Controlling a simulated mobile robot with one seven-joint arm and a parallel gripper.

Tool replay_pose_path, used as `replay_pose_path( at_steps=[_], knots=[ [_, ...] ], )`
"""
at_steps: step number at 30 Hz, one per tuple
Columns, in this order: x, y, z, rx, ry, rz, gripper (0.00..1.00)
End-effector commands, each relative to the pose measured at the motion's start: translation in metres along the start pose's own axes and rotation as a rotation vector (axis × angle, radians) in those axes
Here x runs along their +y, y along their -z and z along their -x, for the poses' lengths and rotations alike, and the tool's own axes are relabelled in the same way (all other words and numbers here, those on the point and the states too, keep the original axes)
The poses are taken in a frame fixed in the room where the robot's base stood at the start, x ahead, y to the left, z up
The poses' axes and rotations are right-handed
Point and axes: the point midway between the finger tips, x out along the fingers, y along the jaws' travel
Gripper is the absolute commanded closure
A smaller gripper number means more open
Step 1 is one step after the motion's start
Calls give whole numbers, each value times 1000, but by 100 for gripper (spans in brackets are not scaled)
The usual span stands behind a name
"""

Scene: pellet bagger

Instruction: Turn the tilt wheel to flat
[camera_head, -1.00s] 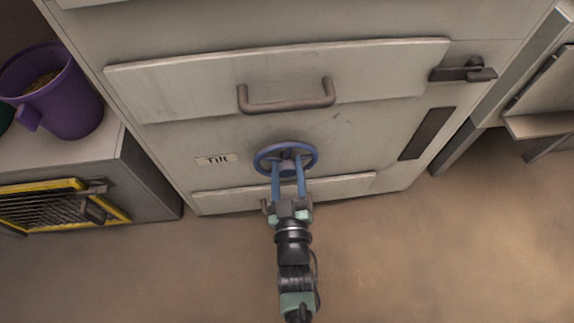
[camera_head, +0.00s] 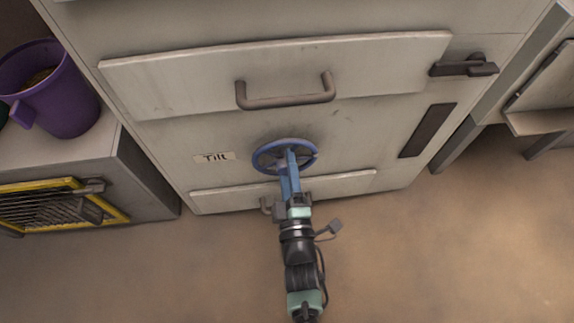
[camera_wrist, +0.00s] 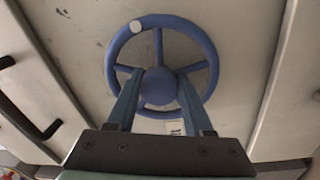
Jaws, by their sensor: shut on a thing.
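The blue tilt wheel (camera_head: 258,160) is on the front of the pale machine, right of a label reading "Tilt" (camera_head: 214,157). My gripper (camera_head: 289,156) reaches it from below. In the wrist view, the wheel's rim (camera_wrist: 208,50) and spokes are clear, with a round white mark (camera_wrist: 136,26) on the upper left of the rim. There, the two blue fingers of my gripper (camera_wrist: 158,83) stand on either side of the central hub (camera_wrist: 159,88) and are shut on it. The fingers partly hide the lower wheel and the label.
A wide panel with a bar handle (camera_head: 288,102) is above the wheel, and a lower panel (camera_head: 345,184) is just beneath it. A dark latch (camera_head: 463,68) is at upper right. A purple mug (camera_head: 62,100) stands on a cabinet at left. The floor (camera_head: 440,260) is clear.

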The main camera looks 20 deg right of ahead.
Motion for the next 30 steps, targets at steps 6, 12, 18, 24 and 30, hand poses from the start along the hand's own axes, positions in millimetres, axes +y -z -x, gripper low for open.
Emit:
replay_pose_path(
  at_steps=[6,12,18,24,30],
  knots=[
    [0,-2,1,13,0,208,100],
    [0,-2,1,29,4,396,100],
    [0,-2,1,43,7,586,100],
    [1,-1,1,60,10,775,100],
    [1,0,1,75,12,963,100]
  ],
)
